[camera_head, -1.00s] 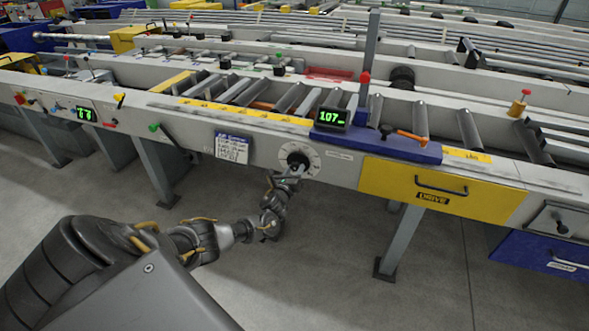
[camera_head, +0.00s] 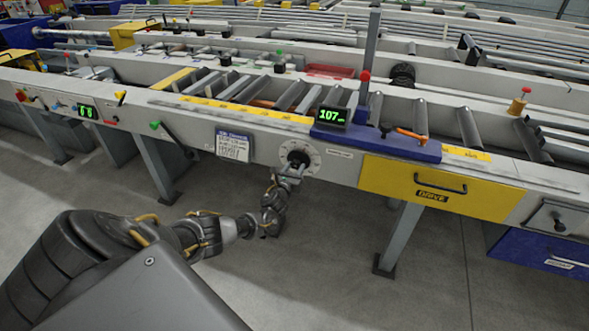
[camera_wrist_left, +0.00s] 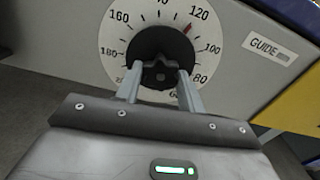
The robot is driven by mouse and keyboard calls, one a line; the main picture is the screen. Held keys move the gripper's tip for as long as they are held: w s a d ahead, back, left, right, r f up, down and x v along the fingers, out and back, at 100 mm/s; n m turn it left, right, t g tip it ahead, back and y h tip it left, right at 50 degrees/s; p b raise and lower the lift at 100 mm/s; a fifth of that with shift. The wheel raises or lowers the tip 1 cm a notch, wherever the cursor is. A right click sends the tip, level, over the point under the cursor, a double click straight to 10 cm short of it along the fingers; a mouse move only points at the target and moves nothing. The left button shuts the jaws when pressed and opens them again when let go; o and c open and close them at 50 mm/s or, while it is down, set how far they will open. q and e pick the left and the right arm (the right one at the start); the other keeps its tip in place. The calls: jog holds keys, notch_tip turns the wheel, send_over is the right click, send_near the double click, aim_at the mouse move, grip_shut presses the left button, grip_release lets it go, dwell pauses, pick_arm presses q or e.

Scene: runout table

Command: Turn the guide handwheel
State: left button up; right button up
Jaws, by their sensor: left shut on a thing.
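The guide handwheel (camera_wrist_left: 158,52) is a black knob on a round white dial (camera_wrist_left: 112,35) with numbers around its rim. A small red pointer shows near 120 in the left wrist view. The dial is on the front face of the grey runout table, in the middle of the head view (camera_head: 313,157). My left gripper (camera_wrist_left: 160,76) is shut on the handwheel's lower part, one finger on each side. It also shows in the head view (camera_head: 293,172), reaching up from below. My right gripper is not in view.
A GUIDE label (camera_wrist_left: 270,47) is right of the dial. A green display (camera_head: 333,117) reading 107 stands on a blue block above. A yellow DRIVE drawer (camera_head: 440,190) is to the right, a paper notice (camera_head: 233,145) to the left. The floor below is clear.

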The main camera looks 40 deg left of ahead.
pick_arm(q)
jog(key=o, duration=1)
jog(key=shift+c, duration=0.2)
jog(key=p+v, duration=0.2)
jog(key=v, duration=0.9)
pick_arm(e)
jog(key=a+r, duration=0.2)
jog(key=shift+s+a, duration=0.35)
pick_arm(q)
jog(key=shift+w, duration=0.1)
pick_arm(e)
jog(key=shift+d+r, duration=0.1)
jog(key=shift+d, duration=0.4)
